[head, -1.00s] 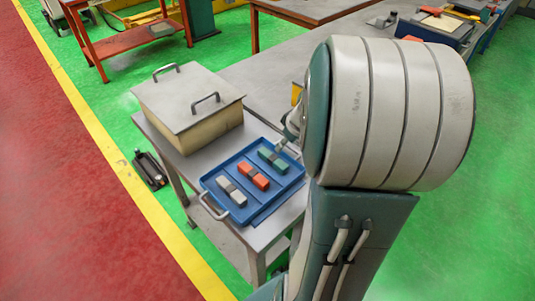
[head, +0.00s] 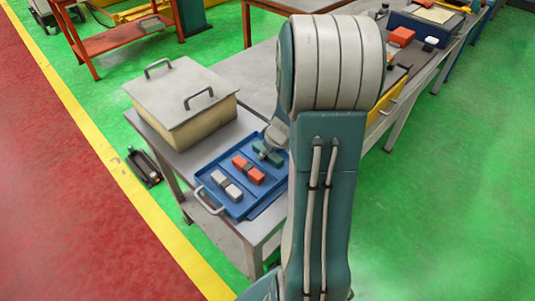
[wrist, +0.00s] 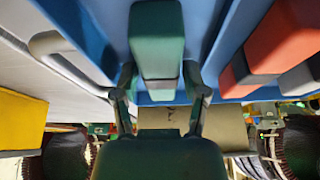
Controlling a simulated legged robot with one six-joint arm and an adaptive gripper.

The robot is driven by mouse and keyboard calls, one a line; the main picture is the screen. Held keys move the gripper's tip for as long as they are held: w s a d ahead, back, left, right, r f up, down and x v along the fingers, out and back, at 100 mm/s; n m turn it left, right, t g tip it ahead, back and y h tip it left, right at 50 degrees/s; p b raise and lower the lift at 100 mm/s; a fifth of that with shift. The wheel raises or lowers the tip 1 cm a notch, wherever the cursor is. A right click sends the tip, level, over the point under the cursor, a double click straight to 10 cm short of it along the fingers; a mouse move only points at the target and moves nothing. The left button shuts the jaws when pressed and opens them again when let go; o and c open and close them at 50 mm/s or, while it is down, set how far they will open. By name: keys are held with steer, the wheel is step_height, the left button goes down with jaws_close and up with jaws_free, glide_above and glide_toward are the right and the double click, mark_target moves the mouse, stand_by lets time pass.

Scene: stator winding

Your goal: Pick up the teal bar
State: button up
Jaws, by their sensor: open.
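The teal bar (head: 268,153) lies in the blue tray (head: 244,207) at the tray's far end, partly hidden by my wrist in the head view. In the wrist view the teal bar (wrist: 157,42) points away from me, with a grey band near its lower end. My gripper (wrist: 161,76) is open, with one finger on each side of the bar around that band. I cannot tell whether the fingers touch the bar. In the head view my gripper (head: 270,143) is small and sits right at the bar.
An orange bar (head: 248,169) and a light grey bar (head: 226,185) lie beside it in the tray. The tray handle (head: 208,204) sticks out at the near left. A lidded box (head: 185,105) stands behind the tray on the same table.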

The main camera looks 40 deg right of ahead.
jaws_close()
steer(key=shift+r, duration=0.1)
steer(key=shift+r, duration=0.5)
step_height(320, 180, up, 2)
steer(key=shift+r, duration=0.2)
steer(key=s+d+r, duration=0.6)
steer(key=d+r, duration=0.3)
steer(key=d, duration=0.3)
steer(key=shift+d+r, duration=0.25)
steer(key=shift+d, duration=0.1)
